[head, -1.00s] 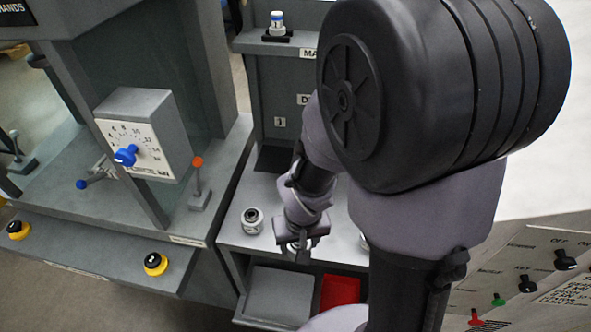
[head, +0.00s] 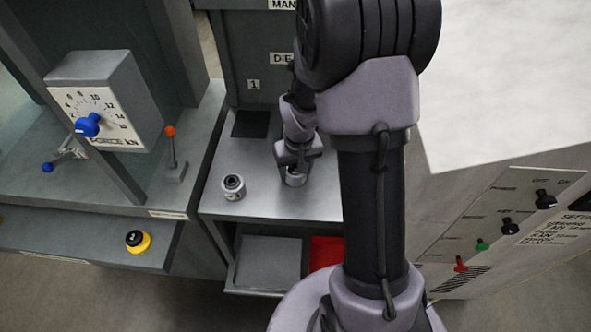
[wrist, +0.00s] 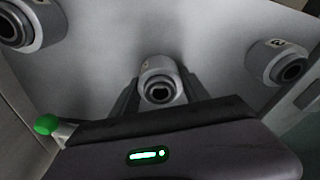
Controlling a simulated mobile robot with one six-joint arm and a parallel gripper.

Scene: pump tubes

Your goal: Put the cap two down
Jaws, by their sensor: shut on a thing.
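My gripper (head: 297,160) is low over the grey worktop, shut on a grey cylindrical cap (head: 295,179). In the wrist view the held cap (wrist: 161,80) sits between the fingers, its dark hollow end facing the camera. A small mark on its side is too blurred to read. Whether the cap touches the worktop I cannot tell. A similar cap (head: 233,187) stands on the worktop to the left. The wrist view shows two others, one at the left (wrist: 22,28) and one with an unclear number mark at the right (wrist: 278,63).
The worktop (head: 262,205) has a dark square pad (head: 251,124) at its back left. Below are a grey tray (head: 268,262) and a red one (head: 327,252). A force dial box (head: 104,100) and an orange-tipped lever (head: 172,155) stand left; a switch panel (head: 500,225) is right.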

